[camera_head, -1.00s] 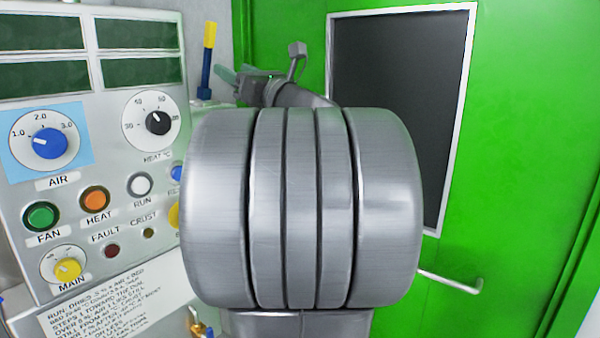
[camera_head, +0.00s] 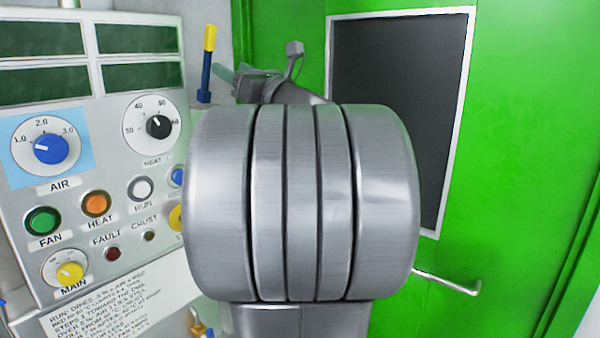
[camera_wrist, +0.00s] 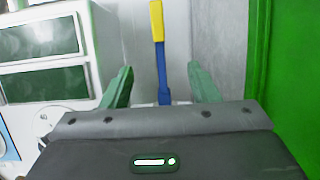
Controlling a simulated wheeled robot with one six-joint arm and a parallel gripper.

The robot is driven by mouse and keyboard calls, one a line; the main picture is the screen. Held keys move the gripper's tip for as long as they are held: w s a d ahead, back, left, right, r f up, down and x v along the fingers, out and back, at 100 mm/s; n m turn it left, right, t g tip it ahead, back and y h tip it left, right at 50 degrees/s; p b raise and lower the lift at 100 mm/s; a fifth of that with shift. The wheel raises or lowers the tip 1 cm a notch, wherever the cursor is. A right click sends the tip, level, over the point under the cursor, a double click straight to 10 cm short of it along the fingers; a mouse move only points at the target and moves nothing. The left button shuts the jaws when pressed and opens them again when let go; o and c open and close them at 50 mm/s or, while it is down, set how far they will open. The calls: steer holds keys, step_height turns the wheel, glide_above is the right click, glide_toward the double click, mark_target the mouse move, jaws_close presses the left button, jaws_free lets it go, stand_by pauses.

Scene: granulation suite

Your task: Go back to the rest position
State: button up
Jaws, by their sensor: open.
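My gripper (camera_wrist: 161,75) shows in the wrist view as two green fingers spread apart, with nothing held. A lever with a yellow top and blue shaft (camera_wrist: 158,48) appears between the fingers in that view, beyond them; a gap to each finger is visible. In the head view the same lever (camera_head: 206,65) stands upright by the panel's right edge. My gripper (camera_head: 240,76) is just right of it there, partly hidden behind my arm.
A control panel (camera_head: 105,180) with knobs, buttons and dark displays fills the left. A green door (camera_head: 520,120) with a dark window (camera_head: 395,90) and a handle (camera_head: 447,281) stands at the right. My arm hides the middle.

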steer(key=f+b+v, duration=0.1)
steer(key=b+v, duration=0.5)
steer(key=v, duration=0.4)
steer(key=p, duration=0.8)
glide_toward(213, 40)
steer(key=w+a+f, duration=0.1)
steer(key=a+f, duration=0.1)
steer(key=r+p, duration=0.1)
steer(key=w+a+r+p, duration=0.1)
steer(key=p, duration=0.1)
steer(key=w+a+r+p, duration=0.1)
steer(key=shift+r, duration=0.15)
steer(key=a+r+p, duration=0.1)
steer(key=p, duration=0.1)
steer(key=w+p, duration=0.1)
steer(key=shift+w+a+r+p, duration=0.2)
steer(key=shift+a+r+p, duration=0.15)
steer(key=shift+a+r, duration=0.05)
steer(key=p+x, duration=0.3)
steer(key=shift+f, duration=0.15)
steer(key=shift+s+d+f, duration=0.15)
steer(key=shift+s+d, duration=0.1)
steer(key=shift+d, duration=0.05)
steer(key=shift+f, duration=0.1)
